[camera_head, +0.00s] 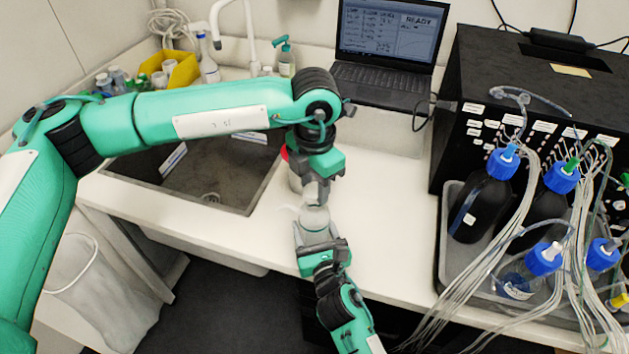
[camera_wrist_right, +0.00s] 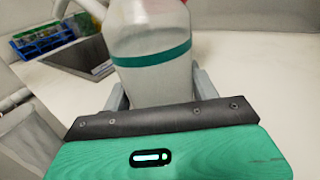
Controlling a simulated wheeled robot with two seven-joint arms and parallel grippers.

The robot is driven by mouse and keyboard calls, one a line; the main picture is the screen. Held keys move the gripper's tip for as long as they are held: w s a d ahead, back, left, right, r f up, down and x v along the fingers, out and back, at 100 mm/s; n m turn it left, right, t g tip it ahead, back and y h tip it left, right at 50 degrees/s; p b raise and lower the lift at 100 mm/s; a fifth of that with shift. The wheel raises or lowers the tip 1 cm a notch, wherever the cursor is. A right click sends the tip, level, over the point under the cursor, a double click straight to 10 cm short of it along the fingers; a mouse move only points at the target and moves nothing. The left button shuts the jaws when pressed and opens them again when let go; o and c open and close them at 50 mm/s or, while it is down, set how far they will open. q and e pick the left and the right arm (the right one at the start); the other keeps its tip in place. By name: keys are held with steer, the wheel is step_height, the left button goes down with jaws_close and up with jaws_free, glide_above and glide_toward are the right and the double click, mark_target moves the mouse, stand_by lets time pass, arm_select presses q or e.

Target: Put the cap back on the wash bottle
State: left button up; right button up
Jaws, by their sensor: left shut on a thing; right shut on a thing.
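The wash bottle (camera_head: 313,217) is a translucent white bottle standing upright at the front of the white counter, right of the sink. In the right wrist view the bottle (camera_wrist_right: 152,80) shows a teal band, and its top is cut off. My right gripper (camera_head: 318,240) comes from below and is shut around the bottle's body. My left gripper (camera_head: 313,190) points down right above the bottle's neck, shut on what appears to be the pale cap. The cap is mostly hidden by the fingers, and I cannot tell whether it touches the neck. A faint pale spout shows left of the neck.
The sink (camera_head: 200,178) is at left. A grey tray (camera_head: 452,262) with blue-capped bottles and tubing is at right. A laptop (camera_head: 388,60) stands at the back. Counter between bottle and tray is clear.

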arm_select(q)
steer(key=shift+f, duration=0.9)
steer(key=shift+f, duration=0.6)
